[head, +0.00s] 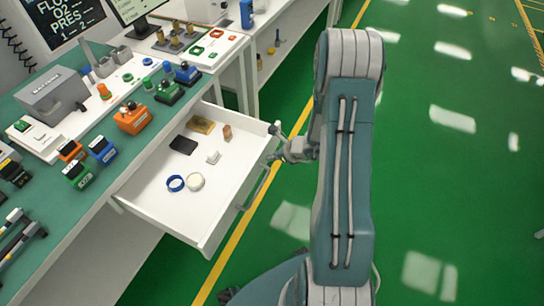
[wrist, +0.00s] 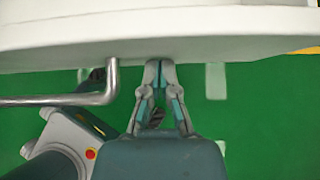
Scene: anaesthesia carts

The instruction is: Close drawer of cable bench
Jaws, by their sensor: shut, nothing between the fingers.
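The white drawer (head: 145,193) of the cable bench (head: 205,98) stands pulled out in the head view. It holds a blue ring, a round cream piece, a white block, a black piece and brown pieces. Its metal bar handle (head: 262,186) runs along the front; part of it also shows at the left of the wrist view (wrist: 60,100). My gripper (head: 277,156) is at the drawer front, near the handle's far end. In the wrist view my gripper (wrist: 158,64) is shut and empty, its tips close to the white drawer front (wrist: 200,40), just right of the handle's end. Contact cannot be told.
The green bench top carries a grey box (head: 54,95), several orange, green and blue connector blocks, and a monitor (head: 135,12) at the back. Green floor with a yellow line (head: 240,232) lies beside the bench. The floor to the right is clear.

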